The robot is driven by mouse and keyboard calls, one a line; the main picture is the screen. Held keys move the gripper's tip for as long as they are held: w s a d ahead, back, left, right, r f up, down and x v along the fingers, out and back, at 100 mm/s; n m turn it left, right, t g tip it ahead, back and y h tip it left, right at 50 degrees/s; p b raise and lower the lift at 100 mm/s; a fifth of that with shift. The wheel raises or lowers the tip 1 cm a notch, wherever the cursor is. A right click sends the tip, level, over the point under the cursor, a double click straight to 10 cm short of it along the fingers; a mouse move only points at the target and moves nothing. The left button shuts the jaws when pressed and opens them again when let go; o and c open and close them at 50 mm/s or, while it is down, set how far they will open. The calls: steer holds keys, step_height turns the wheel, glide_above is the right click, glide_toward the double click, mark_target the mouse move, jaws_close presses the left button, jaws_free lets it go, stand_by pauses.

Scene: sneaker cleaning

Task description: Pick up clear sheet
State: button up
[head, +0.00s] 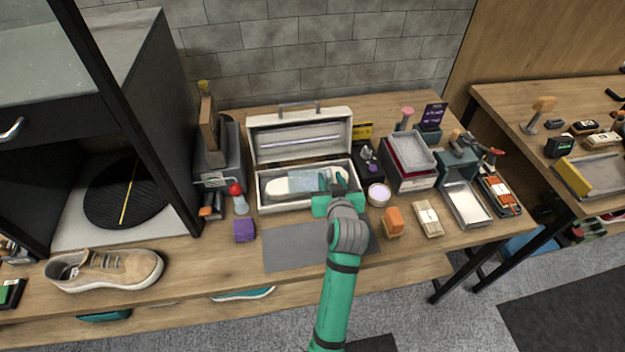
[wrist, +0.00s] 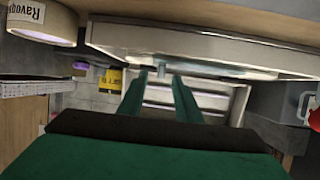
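The clear sheet (head: 304,180) is a pale bluish, see-through piece lying in the open white box (head: 262,205), over a whitish insole-like shape. In the wrist view its bluish edge (wrist: 205,69) shows just past the fingertips, at the box. My gripper (head: 331,178) reaches over the box's front wall at its right half, with the fingers beside the sheet's right end. In the wrist view my gripper (wrist: 160,80) has its two green fingers apart, with a small pale post-like shape between the tips. I cannot tell whether the fingers touch the sheet.
The box lid (head: 298,141) stands open behind. A round white tin (head: 379,194) and an orange-topped brush (head: 394,221) are right of my gripper. A grey mat (head: 290,248) lies in front. A purple block (head: 244,230) and a tan sneaker (head: 105,269) are to the left.

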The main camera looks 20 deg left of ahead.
steer(key=shift+x, duration=0.8)
steer(key=shift+c, duration=0.3)
jaws_close()
